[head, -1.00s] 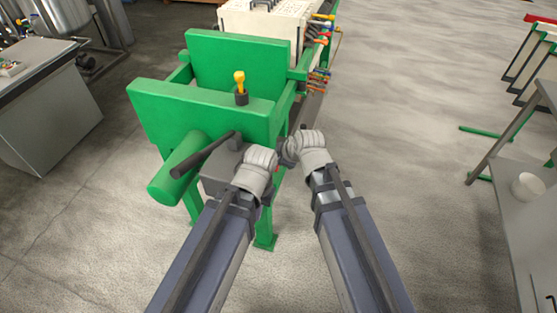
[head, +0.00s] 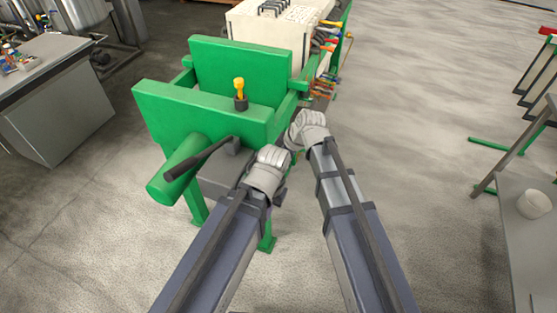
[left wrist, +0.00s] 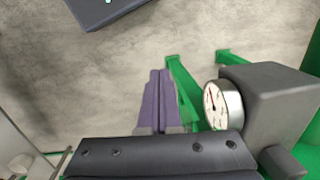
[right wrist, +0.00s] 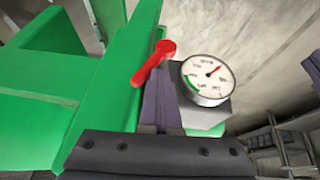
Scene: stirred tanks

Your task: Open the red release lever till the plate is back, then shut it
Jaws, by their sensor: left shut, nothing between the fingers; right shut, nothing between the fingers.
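The red release lever (right wrist: 153,62) shows in the right wrist view, tilted, beside a green beam and a round dial gauge (right wrist: 207,76). My right gripper (right wrist: 160,78) is shut and empty, its fingertips close beside the lever; I cannot tell whether they touch. My left gripper (left wrist: 160,75) is shut and empty, over open floor left of a gauge (left wrist: 222,104) on a grey box. The head view hides both grippers' fingertips.
A dark pump handle (head: 197,161) juts from the press's near side above a green cylinder (head: 178,172). A bench (head: 520,230) with a white bowl (head: 534,204) is at right. Floor between is clear.

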